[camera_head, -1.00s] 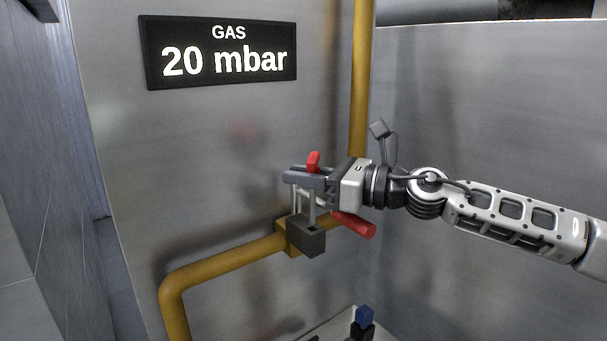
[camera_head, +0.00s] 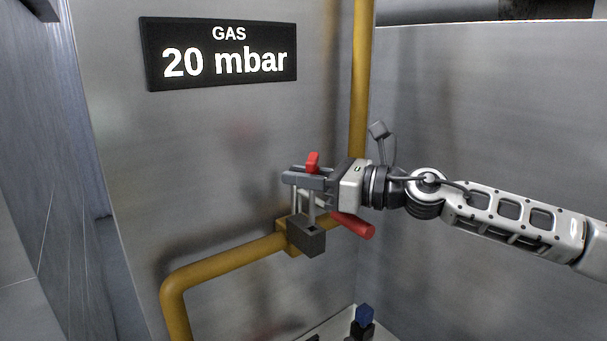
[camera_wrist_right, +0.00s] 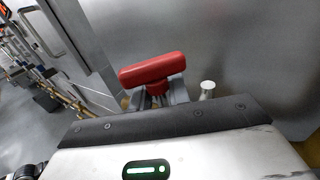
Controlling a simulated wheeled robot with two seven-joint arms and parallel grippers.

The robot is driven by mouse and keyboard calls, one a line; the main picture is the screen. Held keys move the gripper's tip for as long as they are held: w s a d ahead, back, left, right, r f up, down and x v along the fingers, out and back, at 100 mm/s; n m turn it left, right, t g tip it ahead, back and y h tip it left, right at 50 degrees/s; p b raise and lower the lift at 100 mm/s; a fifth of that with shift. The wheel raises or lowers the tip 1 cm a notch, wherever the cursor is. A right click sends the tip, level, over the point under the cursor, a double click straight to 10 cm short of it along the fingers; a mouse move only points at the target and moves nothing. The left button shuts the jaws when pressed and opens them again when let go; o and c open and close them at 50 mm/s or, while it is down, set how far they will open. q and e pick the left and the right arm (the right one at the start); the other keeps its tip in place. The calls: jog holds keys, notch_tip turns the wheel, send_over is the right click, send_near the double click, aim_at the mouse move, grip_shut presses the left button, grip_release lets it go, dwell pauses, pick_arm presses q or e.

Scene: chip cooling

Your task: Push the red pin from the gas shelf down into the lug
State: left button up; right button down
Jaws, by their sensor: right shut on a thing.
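The red pin (camera_head: 313,162) shows its red head just above the fingers of my right gripper (camera_head: 303,181), which is shut on it. In the right wrist view the pin's red T-shaped head (camera_wrist_right: 152,70) stands out beyond the gripper fingers (camera_wrist_right: 158,98). The grey lug block (camera_head: 307,238) with a dark hole in its top sits on the yellow gas pipe, below the gripper. The pin's shank is hidden by the fingers, and I cannot tell whether its tip is in the hole. My left gripper is not in view.
A red valve handle (camera_head: 353,225) sticks out just right of the lug, under the gripper. The yellow pipe (camera_head: 225,262) runs along the metal wall. A "GAS 20 mbar" sign (camera_head: 220,54) hangs above.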

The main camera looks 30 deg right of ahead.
pick_arm(q)
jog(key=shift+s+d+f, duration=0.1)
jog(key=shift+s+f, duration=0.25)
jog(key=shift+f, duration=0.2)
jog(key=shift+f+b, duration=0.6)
jog(key=shift+b, duration=0.15)
dwell(0.6)
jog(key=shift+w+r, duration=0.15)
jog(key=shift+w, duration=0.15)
dwell(0.6)
